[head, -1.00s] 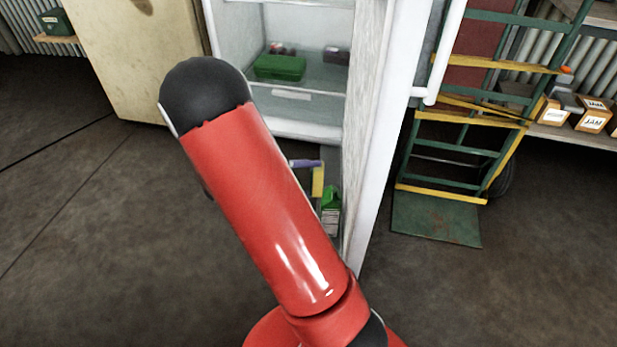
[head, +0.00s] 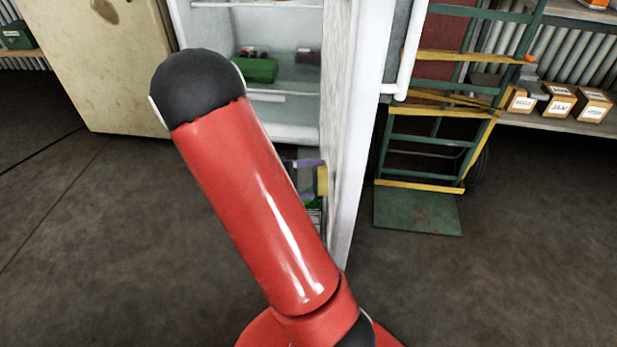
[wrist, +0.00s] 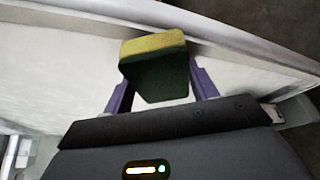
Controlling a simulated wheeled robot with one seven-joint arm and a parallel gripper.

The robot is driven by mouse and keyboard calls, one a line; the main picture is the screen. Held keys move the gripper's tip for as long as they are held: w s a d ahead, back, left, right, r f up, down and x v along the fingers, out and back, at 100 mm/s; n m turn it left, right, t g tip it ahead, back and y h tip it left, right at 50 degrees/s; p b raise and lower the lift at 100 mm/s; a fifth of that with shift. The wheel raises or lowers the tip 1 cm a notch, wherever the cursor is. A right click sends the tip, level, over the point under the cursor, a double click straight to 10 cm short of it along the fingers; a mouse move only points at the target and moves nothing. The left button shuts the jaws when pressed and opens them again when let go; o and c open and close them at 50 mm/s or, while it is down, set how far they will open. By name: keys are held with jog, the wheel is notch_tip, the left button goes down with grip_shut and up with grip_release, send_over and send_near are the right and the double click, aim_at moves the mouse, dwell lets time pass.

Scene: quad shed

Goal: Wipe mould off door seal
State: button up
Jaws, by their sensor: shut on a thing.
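My gripper (wrist: 160,82) has purple fingers shut on a sponge (wrist: 158,68) with a yellow face and a dark green body. In the head view the sponge (head: 322,181) shows as a yellow patch beside the inner side of the open fridge door (head: 371,110). My arm hides most of the gripper there. In the wrist view the sponge's yellow end lies at a pale grey strip along the door's edge, apparently the door seal (wrist: 235,52). I cannot tell whether they touch. No mould can be made out clearly.
The open fridge (head: 285,60) holds a green box (head: 254,70) on a shelf. A green hand truck (head: 430,150) stands right of the door. Labelled boxes (head: 560,104) sit on a shelf at right. A stained cream cabinet (head: 105,60) stands at left. The front floor is clear.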

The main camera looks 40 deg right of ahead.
aim_at(322, 192)
jog(key=shift+s+d+b, duration=0.35)
jog(key=shift+s+d, duration=0.55)
jog(key=shift+d, duration=0.2)
dwell(0.8)
jog(key=shift+s+a+b, duration=0.3)
jog(key=shift+s+a, duration=1.05)
jog(key=shift+s, duration=0.2)
jog(key=shift+d, duration=0.1)
jog(key=shift+w+d+r+b, duration=0.1)
jog(key=shift+w+d+b, duration=0.25)
jog(key=shift+w+d, duration=1.1)
jog(key=shift+a, duration=0.1)
jog(key=shift+w+a, duration=0.95)
jog(key=shift+a, duration=0.2)
jog(key=shift+w+a, duration=0.95)
jog(key=shift+a, duration=0.2)
